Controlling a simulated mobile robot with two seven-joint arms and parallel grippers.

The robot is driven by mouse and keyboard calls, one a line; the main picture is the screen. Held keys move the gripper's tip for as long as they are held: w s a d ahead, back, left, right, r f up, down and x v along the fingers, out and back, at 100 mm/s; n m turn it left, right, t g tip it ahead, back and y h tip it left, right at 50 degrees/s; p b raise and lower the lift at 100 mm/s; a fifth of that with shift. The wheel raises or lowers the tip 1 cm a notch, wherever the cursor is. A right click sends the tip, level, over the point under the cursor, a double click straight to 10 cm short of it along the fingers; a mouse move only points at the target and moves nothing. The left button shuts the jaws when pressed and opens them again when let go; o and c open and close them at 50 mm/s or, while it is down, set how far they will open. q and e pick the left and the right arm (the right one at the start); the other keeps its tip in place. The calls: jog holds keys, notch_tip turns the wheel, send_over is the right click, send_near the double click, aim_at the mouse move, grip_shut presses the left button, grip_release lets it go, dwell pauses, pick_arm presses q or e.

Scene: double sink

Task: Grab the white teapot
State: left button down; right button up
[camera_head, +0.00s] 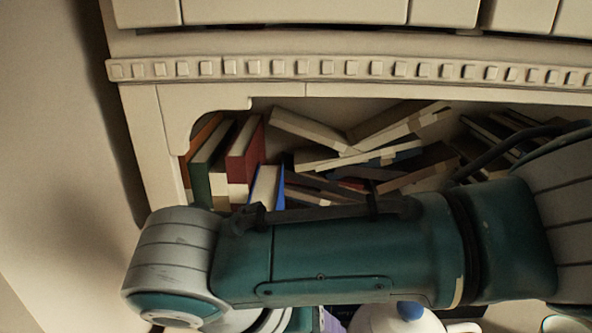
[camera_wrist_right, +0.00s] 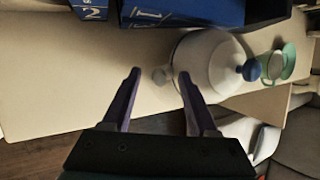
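The white teapot (camera_wrist_right: 205,55) stands on a pale surface in the right wrist view, with a blue knob on its lid. In the head view only its top (camera_head: 385,320) and blue knob show at the bottom edge, below my arm. My right gripper (camera_wrist_right: 158,78) is open, its two fingers pointing at the teapot. The right finger's tip overlaps the teapot's near side in the picture; I cannot tell if they touch. A small pale round part, perhaps the spout, shows between the fingertips. My left gripper is not in view.
Blue books or boxes (camera_wrist_right: 185,12) lie behind the teapot in the wrist view. A green cup or dish (camera_wrist_right: 289,62) is to its right. In the head view, a cream shelf (camera_head: 330,70) holds several leaning and tumbled books (camera_head: 245,150). The surface left of the gripper is clear.

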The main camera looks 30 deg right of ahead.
grip_shut()
jog(key=shift+r, duration=0.1)
dwell(1.1)
